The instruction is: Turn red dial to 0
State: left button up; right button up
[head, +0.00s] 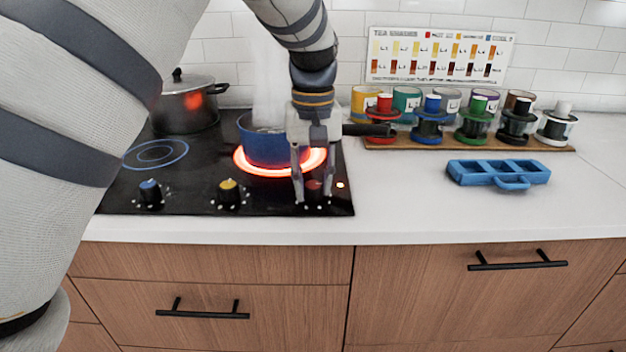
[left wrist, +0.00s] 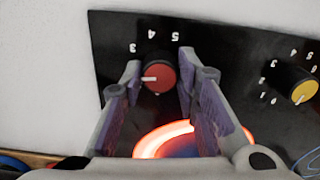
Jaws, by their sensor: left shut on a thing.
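The red dial (head: 313,185) is at the front right of the black cooktop (head: 190,185). It also shows in the left wrist view (left wrist: 160,77), where its white pointer points left. The numbers 3, 4 and 5 appear upside down above it; the number at the pointer is hidden by a finger. My left gripper (head: 314,193) points down from above, with one finger on each side of the dial, shut on it. It also shows in the left wrist view (left wrist: 157,80). My right gripper is not in view.
A steaming blue pot (head: 268,148) sits on the glowing burner (head: 241,163) just behind the dial. A yellow dial (head: 229,188) and blue dial (head: 150,190) are to the left. A steel pot (head: 186,108) stands behind. A blue tray (head: 462,178) lies on the white counter (head: 400,215).

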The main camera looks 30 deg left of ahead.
pick_arm(q)
jog(key=n, duration=0.3)
jog(key=shift+n, duration=0.4)
jog(key=n, duration=0.4)
jog(key=shift+n, duration=0.3)
jog(key=n, duration=0.4)
jog(key=shift+n, duration=2.1)
jog(key=o, duration=1.2)
jog(key=shift+c, duration=0.2)
